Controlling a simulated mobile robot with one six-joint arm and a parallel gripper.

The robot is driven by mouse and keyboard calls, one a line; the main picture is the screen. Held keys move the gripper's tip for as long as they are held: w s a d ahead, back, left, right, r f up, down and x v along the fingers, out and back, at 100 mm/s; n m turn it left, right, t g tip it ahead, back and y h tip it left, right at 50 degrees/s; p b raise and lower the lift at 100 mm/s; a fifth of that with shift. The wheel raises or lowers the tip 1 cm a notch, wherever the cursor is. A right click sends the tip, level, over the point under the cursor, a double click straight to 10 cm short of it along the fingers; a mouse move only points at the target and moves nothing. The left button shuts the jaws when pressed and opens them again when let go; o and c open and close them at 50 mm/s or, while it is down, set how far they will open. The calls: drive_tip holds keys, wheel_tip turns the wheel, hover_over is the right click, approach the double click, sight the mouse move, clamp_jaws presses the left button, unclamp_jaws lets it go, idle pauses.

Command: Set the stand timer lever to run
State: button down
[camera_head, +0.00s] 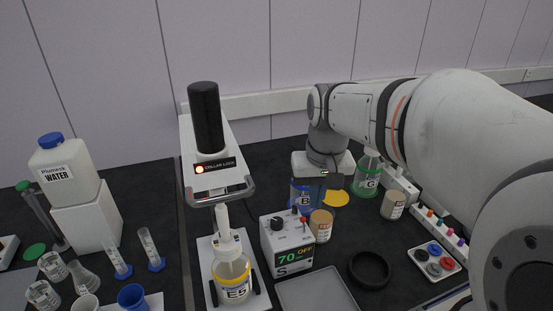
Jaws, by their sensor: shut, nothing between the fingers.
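A small white control box (287,246) stands on the dark bench, its display reading "70 OFF" with an "S" below. It carries a black knob (277,223) and small red-tipped levers (303,221) on top; I cannot tell which one is the timer lever or its setting. The white stand (213,180) to its left has a black cylinder on top and a "COLLAR LOCK" label with a lit orange lamp. A bottle marked E5 (232,279) sits under the stand. My gripper (318,203) is shut and empty, pointing down just behind and right of the box.
Bottle B (300,194), a tan-filled jar (321,224) and bottle G (367,174) stand close around my gripper. A water container (66,172) and glassware are at left.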

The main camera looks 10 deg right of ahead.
drive_tip(key=g, duration=0.2)
approach(304, 225)
drive_tip(key=w+r, duration=0.5)
drive_tip(key=w, duration=0.2)
drive_tip(key=shift+s+d+f, duration=0.1)
drive_tip(key=shift+s+d, duration=0.05)
drive_tip(key=shift+d, duration=0.2)
drive_tip(key=shift+f, duration=0.1)
drive_tip(key=f, duration=0.6)
drive_tip(key=s+f, duration=0.1)
drive_tip(key=f, duration=0.3)
drive_tip(key=shift+a, duration=0.3)
drive_tip(key=s, duration=0.3)
drive_tip(key=shift+a+f+p, duration=0.1)
drive_tip(key=shift+p, duration=0.3)
drive_tip(key=shift+s+f, duration=0.15)
drive_tip(key=shift+s+f+t+y+b, duration=0.15)
drive_tip(key=shift+t+y+b, duration=0.15)
drive_tip(key=shift+b, duration=0.15)
